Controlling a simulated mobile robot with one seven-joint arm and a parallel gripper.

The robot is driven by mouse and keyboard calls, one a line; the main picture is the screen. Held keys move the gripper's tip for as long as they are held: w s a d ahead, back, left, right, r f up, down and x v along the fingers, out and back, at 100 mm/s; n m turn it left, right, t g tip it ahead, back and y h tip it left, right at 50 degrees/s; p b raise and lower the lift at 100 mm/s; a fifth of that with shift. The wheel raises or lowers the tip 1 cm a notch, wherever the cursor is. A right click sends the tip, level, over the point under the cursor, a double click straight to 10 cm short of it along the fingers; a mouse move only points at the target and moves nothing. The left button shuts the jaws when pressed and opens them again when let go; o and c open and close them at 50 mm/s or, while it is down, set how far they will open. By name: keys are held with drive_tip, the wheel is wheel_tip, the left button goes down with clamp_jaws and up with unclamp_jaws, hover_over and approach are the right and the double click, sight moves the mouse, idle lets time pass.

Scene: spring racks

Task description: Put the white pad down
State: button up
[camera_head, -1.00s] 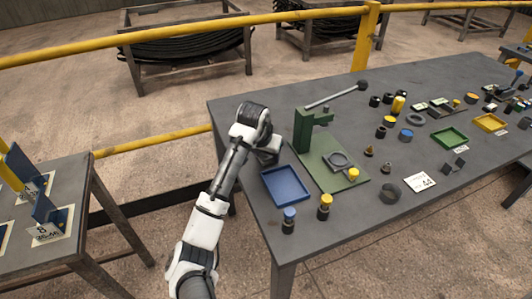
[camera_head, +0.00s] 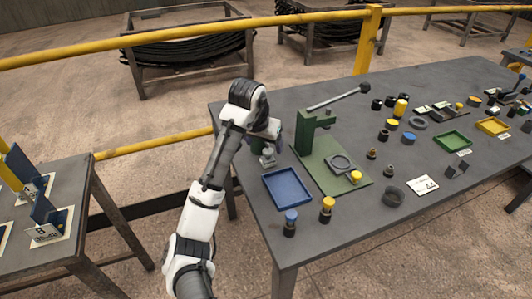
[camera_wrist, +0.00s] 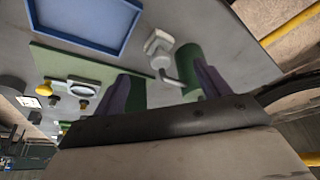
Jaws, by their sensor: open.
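A small pale grey-white piece, which I take to be the white pad (camera_head: 267,158), stands on the grey table just behind the blue tray (camera_head: 266,178). It also shows in the wrist view (camera_wrist: 157,42), near the tray's corner, with a bent grey part running from it toward my fingers. My gripper (camera_wrist: 162,70) is open, its two dark purple fingers apart with nothing clamped between them. In the head view my gripper (camera_head: 276,137) is just above and beside the pale piece, partly hidden by my wrist. I cannot tell whether a finger touches it.
A green press (camera_head: 305,133) with a long lever stands close to the right of my gripper. Black posts with blue (camera_head: 291,216) and yellow (camera_head: 328,203) tops stand in front. Small parts and trays fill the table's right side. A yellow rail (camera_head: 170,142) runs behind.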

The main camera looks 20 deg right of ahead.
drive_tip(key=shift+p+v, duration=0.35)
drive_tip(key=shift+v, duration=1.45)
